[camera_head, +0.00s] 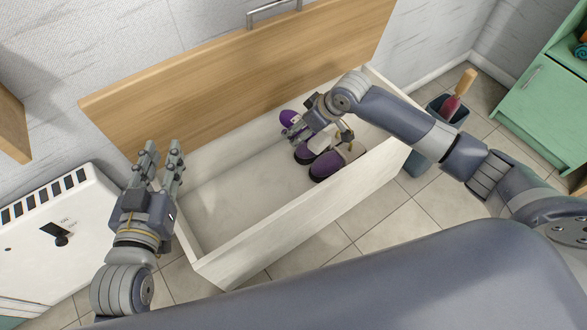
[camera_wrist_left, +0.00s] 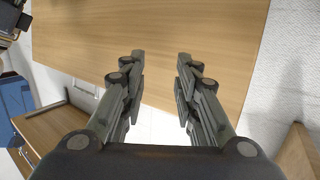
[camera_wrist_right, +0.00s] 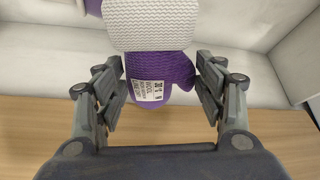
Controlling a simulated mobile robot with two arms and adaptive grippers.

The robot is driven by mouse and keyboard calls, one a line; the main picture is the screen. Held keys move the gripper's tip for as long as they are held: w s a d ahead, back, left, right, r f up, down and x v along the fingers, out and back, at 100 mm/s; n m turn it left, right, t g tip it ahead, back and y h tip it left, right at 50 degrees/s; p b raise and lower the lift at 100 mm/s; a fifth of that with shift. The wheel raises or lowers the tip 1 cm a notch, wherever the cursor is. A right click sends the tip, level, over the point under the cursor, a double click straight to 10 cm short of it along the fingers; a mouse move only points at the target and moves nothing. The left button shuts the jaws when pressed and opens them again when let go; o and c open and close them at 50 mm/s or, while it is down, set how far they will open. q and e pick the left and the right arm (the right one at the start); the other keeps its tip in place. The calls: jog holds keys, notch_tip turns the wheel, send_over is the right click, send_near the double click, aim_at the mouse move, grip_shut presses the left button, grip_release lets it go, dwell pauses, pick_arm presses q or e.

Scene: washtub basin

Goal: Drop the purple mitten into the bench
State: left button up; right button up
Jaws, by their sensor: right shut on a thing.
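The purple mitten (camera_wrist_right: 180,78) has a white knit part and a small white label. In the right wrist view it lies between the fingers of my right gripper (camera_wrist_right: 160,90), which is shut on it. In the head view my right gripper (camera_head: 312,125) is over the right part of the open bench (camera_head: 225,265), a white box with a raised wooden lid. A purple part of the mitten (camera_head: 288,117) shows beside the fingers; the rest is partly hidden. My left gripper (camera_head: 160,158) is open and empty at the bench's left end.
Purple-and-white items, perhaps slippers (camera_head: 327,166), lie in the bench below the right gripper. The bench's left part is clear. The wooden lid (camera_head: 225,80) stands behind. A white appliance (camera_head: 60,235) is at left; a dark bin (camera_head: 447,110) and green cabinet (camera_head: 545,110) are at right.

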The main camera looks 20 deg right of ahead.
pick_arm(q)
jog(key=shift+w+d+r+t, duration=0.15)
jog(key=shift+r+t, duration=0.2)
jog(key=shift+r, duration=0.25)
jog(key=shift+w+d+r+t, duration=0.1)
jog(key=shift+r+t, duration=0.25)
jog(key=shift+r, duration=0.25)
pick_arm(e)
jog(key=shift+f, duration=0.15)
jog(key=o, duration=1.1)
jog(key=shift+o, duration=0.2)
jog(key=v, duration=1.2)
pick_arm(q)
jog(key=shift+a, duration=0.1)
pick_arm(e)
jog(key=shift+w+a, duration=0.1)
